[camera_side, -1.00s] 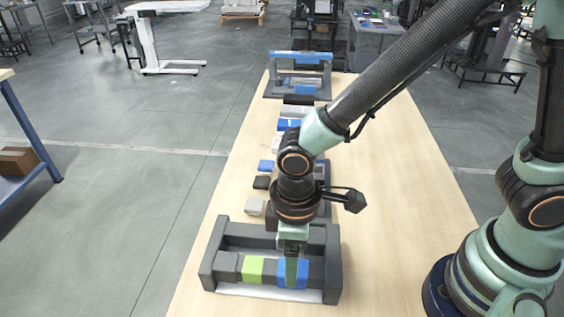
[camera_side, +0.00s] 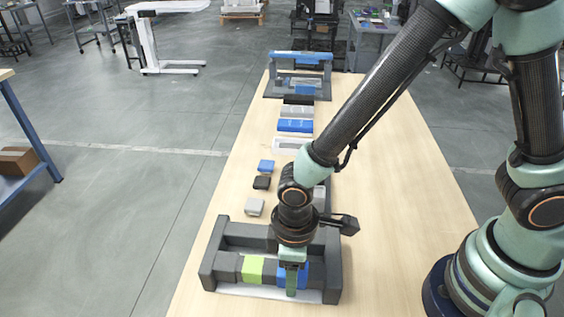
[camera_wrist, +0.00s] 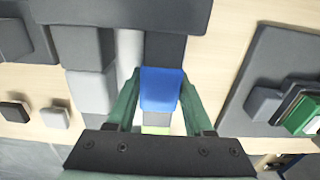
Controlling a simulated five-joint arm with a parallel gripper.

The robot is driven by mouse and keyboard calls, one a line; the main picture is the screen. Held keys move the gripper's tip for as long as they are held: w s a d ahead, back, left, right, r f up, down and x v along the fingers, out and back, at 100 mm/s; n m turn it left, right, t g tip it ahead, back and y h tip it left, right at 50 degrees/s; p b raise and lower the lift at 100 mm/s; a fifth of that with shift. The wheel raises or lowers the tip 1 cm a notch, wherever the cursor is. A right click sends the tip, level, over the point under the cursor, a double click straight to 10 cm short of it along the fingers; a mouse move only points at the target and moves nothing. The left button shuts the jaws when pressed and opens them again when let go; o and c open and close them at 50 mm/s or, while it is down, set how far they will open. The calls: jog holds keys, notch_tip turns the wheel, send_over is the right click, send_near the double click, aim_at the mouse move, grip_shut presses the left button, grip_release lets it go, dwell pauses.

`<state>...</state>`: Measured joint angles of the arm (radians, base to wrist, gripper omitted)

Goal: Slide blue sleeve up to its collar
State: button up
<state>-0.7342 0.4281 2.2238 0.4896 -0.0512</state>
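The blue sleeve (camera_side: 303,274) sits on the near bar of the dark grey frame at the front of the table. A lime green block (camera_side: 253,269) is on the same bar to its left, with a dark grey stretch between them. My gripper (camera_side: 291,282) is over the sleeve, pointing down, with one finger in front of it. In the wrist view the blue sleeve (camera_wrist: 161,88) lies between the two fingers of my gripper (camera_wrist: 161,85). The fingers look apart, with narrow gaps beside the sleeve. A green strip (camera_wrist: 157,130) shows below it.
The grey frame (camera_side: 222,245) has raised end blocks and a back bar. Small blue (camera_side: 266,166), black (camera_side: 262,183) and grey (camera_side: 254,207) blocks lie behind it. Larger blocks and another frame (camera_side: 272,88) stand farther back. The table's right side is clear.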

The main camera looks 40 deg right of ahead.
aim_at(251, 264)
jog(key=shift+w+a, duration=2.6)
jog(key=o, duration=0.9)
jog(key=shift+o, duration=0.2)
jog(key=shift+r, duration=3.5)
